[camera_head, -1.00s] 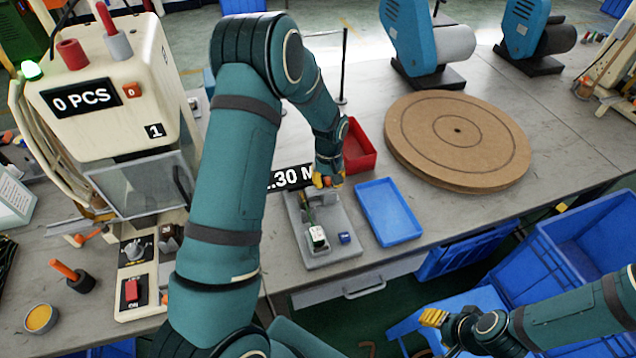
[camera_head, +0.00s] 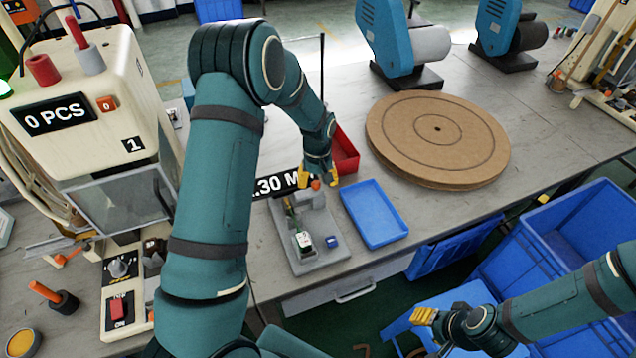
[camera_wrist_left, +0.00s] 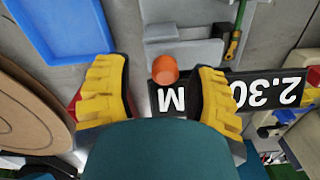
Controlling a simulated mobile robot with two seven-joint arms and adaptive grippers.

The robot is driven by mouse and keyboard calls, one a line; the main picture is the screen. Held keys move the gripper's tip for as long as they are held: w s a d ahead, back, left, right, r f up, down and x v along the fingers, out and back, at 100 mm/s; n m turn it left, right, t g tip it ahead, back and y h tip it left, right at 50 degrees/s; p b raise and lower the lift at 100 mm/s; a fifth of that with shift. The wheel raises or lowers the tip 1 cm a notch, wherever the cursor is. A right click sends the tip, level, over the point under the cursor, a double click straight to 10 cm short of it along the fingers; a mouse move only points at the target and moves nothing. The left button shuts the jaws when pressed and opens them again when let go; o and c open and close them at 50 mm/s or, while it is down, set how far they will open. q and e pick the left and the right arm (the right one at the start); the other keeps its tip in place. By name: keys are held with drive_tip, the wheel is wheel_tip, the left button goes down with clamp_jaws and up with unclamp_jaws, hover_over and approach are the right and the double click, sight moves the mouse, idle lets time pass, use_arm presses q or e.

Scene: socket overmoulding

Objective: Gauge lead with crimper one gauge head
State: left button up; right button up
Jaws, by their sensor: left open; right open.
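The grey gauge fixture (camera_head: 325,258) stands on the bench with a black readout (camera_head: 272,186) partly hidden by my arm; "2.30 M" shows upside down in the left wrist view (camera_wrist_left: 265,93). An orange knob (camera_wrist_left: 165,69) is at the back of the fixture. My left gripper (camera_head: 318,176) is open above it, with yellow fingers either side of the knob in the left wrist view (camera_wrist_left: 158,82). A thin green and brass piece (camera_wrist_left: 236,35) lies on the fixture; I cannot tell if it is the lead. My right gripper (camera_head: 425,317) is open and empty, low at right.
Crimper one (camera_head: 95,105), a cream machine marked 1 and "0 PCS", stands at left. A blue tray (camera_head: 374,212) and red bin (camera_head: 345,150) are right of the gauge. A round brown board (camera_head: 437,138) and blue crates (camera_head: 570,235) lie further right.

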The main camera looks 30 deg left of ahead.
use_arm(q)
wheel_tip(320, 180, up, 11)
idle(0.3)
drive_tip(key=shift+f, duration=0.15)
idle(0.3)
